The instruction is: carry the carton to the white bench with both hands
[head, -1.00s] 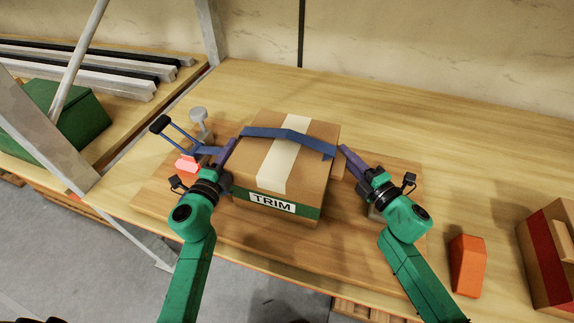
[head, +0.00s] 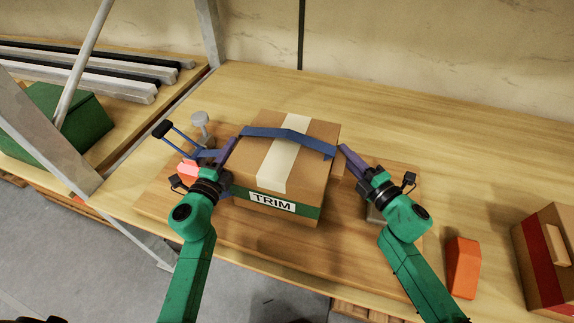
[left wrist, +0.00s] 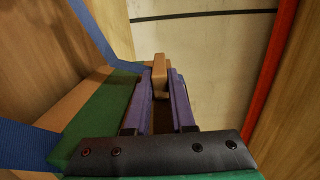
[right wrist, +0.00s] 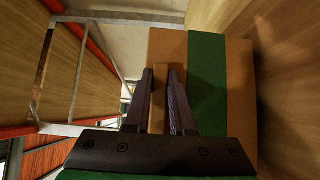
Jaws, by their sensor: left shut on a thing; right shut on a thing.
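The carton (head: 315,185) is a brown box with a pale tape strip, a blue strap across its top, a green band and a TRIM label. It is upright between my grippers in the head view, over a wooden board (head: 345,243). My left gripper (head: 232,150) is at its left side; in the left wrist view its jaws (left wrist: 160,85) close on a small brown tab. My right gripper (head: 345,152) is at its right side; in the right wrist view its jaws (right wrist: 162,85) are against the carton, their grip partly hidden. I cannot make out a white bench.
A wooden worktop (head: 440,150) runs along the wall, mostly clear behind the carton. A blue-handled clamp (head: 178,140) and a grey knob (head: 200,118) stand at left. An orange block (head: 463,267) and another carton (head: 530,265) are at right. A metal post (head: 45,130) is at left.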

